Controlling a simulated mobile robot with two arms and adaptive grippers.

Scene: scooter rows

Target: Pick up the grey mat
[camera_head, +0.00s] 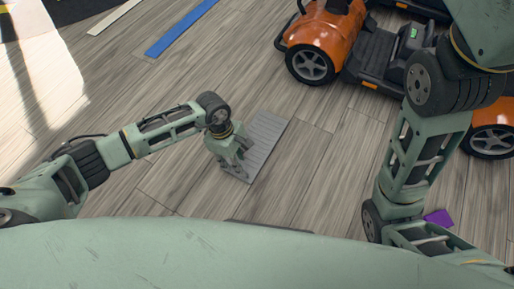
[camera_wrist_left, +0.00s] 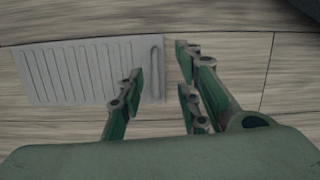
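The grey mat (camera_head: 264,136) is a flat ribbed rectangle lying on the wooden floor in the head view. My left gripper (camera_head: 240,172) is over its near part and hides some of it. In the left wrist view the mat (camera_wrist_left: 75,75) shows its ribs and a thicker raised bar near its right end. The fingers of my left gripper (camera_wrist_left: 160,92) are spread apart, one side over the mat and the other beyond its right edge. Nothing is between them but the mat's end and floor below. Whether the fingers touch the mat cannot be told. My right gripper is out of view.
An orange scooter (camera_head: 325,40) stands at the upper right, with another orange part behind my right arm. A blue strip (camera_head: 182,27) and a pale strip (camera_head: 115,17) lie at the upper left. A purple piece (camera_head: 438,217) lies at the right. Floor around the mat is clear.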

